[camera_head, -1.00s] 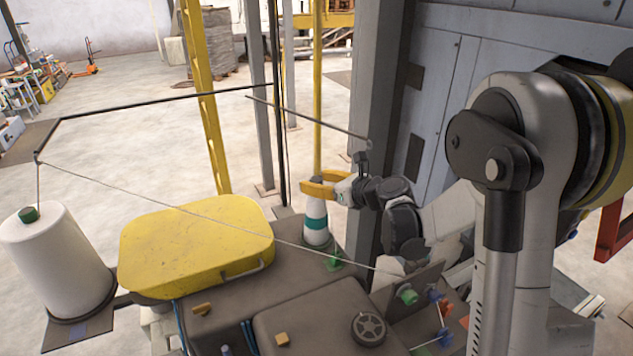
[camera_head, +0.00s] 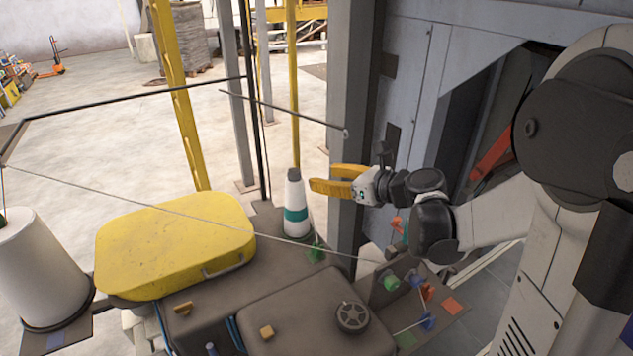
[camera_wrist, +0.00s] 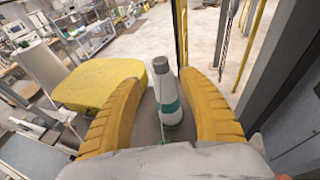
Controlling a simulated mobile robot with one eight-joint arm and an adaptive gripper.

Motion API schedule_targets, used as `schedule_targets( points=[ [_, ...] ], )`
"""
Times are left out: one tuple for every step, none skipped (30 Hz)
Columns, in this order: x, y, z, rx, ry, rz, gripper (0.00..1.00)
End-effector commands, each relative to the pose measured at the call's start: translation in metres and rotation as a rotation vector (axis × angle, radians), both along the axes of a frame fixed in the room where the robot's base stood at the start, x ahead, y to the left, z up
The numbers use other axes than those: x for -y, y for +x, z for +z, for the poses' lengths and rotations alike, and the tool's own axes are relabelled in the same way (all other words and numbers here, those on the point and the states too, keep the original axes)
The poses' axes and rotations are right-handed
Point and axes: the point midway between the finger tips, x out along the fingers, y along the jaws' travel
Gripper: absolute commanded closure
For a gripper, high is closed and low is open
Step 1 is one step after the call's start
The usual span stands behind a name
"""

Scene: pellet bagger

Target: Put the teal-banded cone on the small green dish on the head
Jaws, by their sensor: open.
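A small green piece (camera_head: 316,252) is at the cone's front right. I cannot make out the green dish; the cone's foot hides what is directly under it.
A yellow lid (camera_head: 175,245) lies left of the cone. A large white spool (camera_head: 40,270) stands at the far left. A thin thread runs across in front of the cone. A grey post (camera_head: 352,120) and cabinet stand close behind my gripper.

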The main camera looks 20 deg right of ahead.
Motion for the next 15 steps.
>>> schedule_targets(
  points=[
    [-0.002, -0.005, 0.001, 0.002, -0.024, 0.010, 0.51],
    [-0.005, -0.008, 0.001, 0.006, -0.055, 0.022, 0.51],
    [-0.011, -0.013, 0.002, 0.014, -0.116, 0.046, 0.51],
    [-0.017, -0.019, 0.002, 0.022, -0.178, 0.072, 0.51],
    [-0.025, -0.025, 0.002, 0.034, -0.255, 0.106, 0.51],
    [-0.035, -0.037, 0.001, 0.054, -0.378, 0.162, 0.51],
    [-0.043, -0.047, 0.000, 0.072, -0.484, 0.213, 0.51],
    [-0.051, -0.059, -0.001, 0.091, -0.598, 0.271, 0.51],
    [-0.060, -0.076, -0.004, 0.123, -0.758, 0.358, 0.51],
    [-0.066, -0.089, -0.005, 0.149, -0.879, 0.430, 0.51],
    [-0.071, -0.103, -0.007, 0.177, -1.000, 0.505, 0.51],
    [-0.076, -0.121, -0.010, 0.216, -1.156, 0.608, 0.51],
    [-0.078, -0.135, -0.012, 0.247, -1.272, 0.688, 0.51],
    [-0.079, -0.149, -0.015, 0.278, -1.384, 0.772, 0.51],
    [-0.080, -0.166, -0.018, 0.320, -1.527, 0.883, 0.51]
  ],
)
